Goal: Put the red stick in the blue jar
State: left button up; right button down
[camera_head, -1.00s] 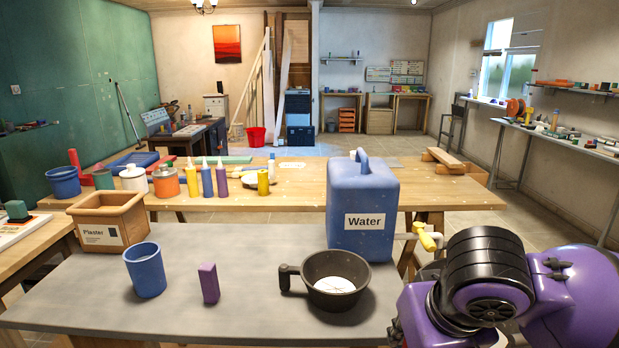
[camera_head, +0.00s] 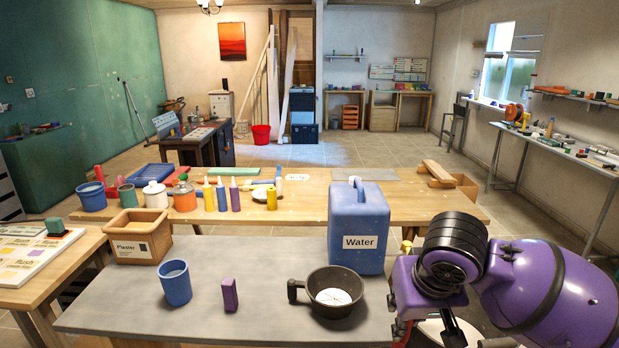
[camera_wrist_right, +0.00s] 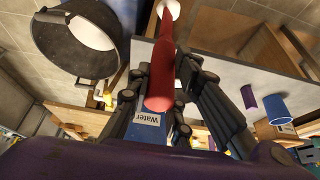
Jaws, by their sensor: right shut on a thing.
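My right gripper (camera_wrist_right: 162,85) is shut on the red stick (camera_wrist_right: 166,62), seen close up in the right wrist view. The stick runs lengthwise between the fingers and sticks out beyond them. In the head view my right arm is at the right edge of the grey table, and the stick is not clearly visible there. The blue jar (camera_head: 175,287) stands upright on the grey table's left part, well left of my right arm. It also shows at the right of the wrist view (camera_wrist_right: 277,110). My left gripper is not in view.
A purple block (camera_head: 230,295), a black pan (camera_head: 335,312) and the blue water canister (camera_head: 357,217) stand between the jar and my right arm. A plaster box (camera_head: 139,249) is behind the jar. Another blue container (camera_head: 92,197) stands on the wooden table behind.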

aim_at(179, 297)
jog(key=i+j+u, duration=0.35)
jog(key=i+j, duration=0.15)
jog(key=i+j+u, duration=0.35)
jog(key=i, duration=0.2)
